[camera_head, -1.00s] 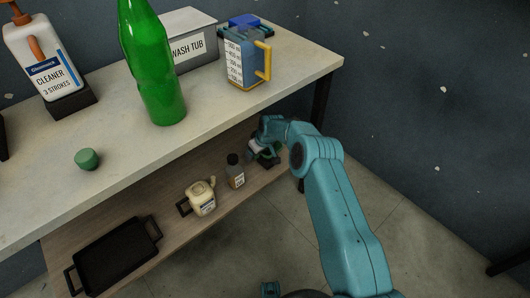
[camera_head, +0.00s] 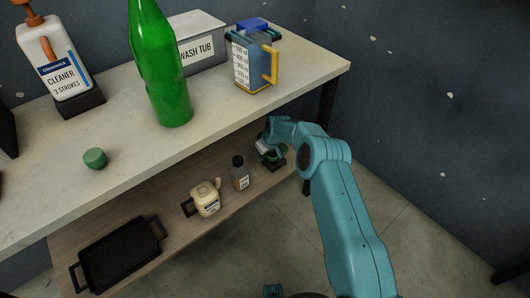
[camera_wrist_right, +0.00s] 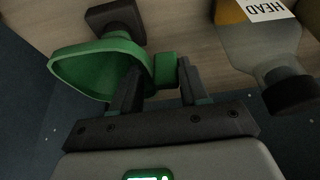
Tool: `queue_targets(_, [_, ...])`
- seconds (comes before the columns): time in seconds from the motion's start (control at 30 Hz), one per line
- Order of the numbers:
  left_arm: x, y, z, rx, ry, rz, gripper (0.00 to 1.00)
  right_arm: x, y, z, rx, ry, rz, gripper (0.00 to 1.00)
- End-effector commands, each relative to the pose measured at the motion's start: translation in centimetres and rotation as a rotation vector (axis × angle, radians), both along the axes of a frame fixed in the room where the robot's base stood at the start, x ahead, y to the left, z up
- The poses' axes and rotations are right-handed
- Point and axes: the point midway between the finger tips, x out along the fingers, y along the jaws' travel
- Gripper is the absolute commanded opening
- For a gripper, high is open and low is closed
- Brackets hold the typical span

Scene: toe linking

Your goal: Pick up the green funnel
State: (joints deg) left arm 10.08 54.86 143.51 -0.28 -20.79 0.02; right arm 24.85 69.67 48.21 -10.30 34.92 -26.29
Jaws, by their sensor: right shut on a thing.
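The green funnel (camera_wrist_right: 75,68) is on the left of the right wrist view, its wide rim facing the camera. My right gripper (camera_wrist_right: 160,85) is shut on the funnel's small green tab, which shows between its two fingers. A dark block (camera_wrist_right: 118,18) is right beside the funnel's far end; whether they touch is unclear. In the head view my right gripper (camera_head: 270,152) reaches onto the lower shelf, and only a little of the funnel (camera_head: 281,151) shows there. My left gripper is not in view.
A small bottle with a dark cap (camera_head: 240,172), a cream jug (camera_head: 205,198) and a black tray (camera_head: 118,255) stand on the lower shelf (camera_head: 160,200). The tabletop (camera_head: 215,108) is close above my right arm. The bottle is near the gripper in the wrist view (camera_wrist_right: 262,45).

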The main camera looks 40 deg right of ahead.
Motion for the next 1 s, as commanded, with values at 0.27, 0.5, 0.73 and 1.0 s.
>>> queue_targets(0.27, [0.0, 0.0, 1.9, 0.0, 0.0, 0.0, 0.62, -1.9, -0.3, 3.0, -0.001, 0.001, -0.001, 0.0])
queue_targets(0.5, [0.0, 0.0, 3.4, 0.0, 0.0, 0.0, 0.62, -7.5, -0.8, 3.1, -0.001, -0.002, -0.005, 0.0])
queue_targets(0.73, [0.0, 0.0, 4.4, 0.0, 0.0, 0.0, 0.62, -13.7, -1.3, 3.0, 0.0, -0.005, -0.006, 0.0])
queue_targets(1.0, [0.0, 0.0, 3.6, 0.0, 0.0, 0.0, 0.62, -17.3, -1.6, 2.7, -0.003, -0.007, -0.002, 0.0])
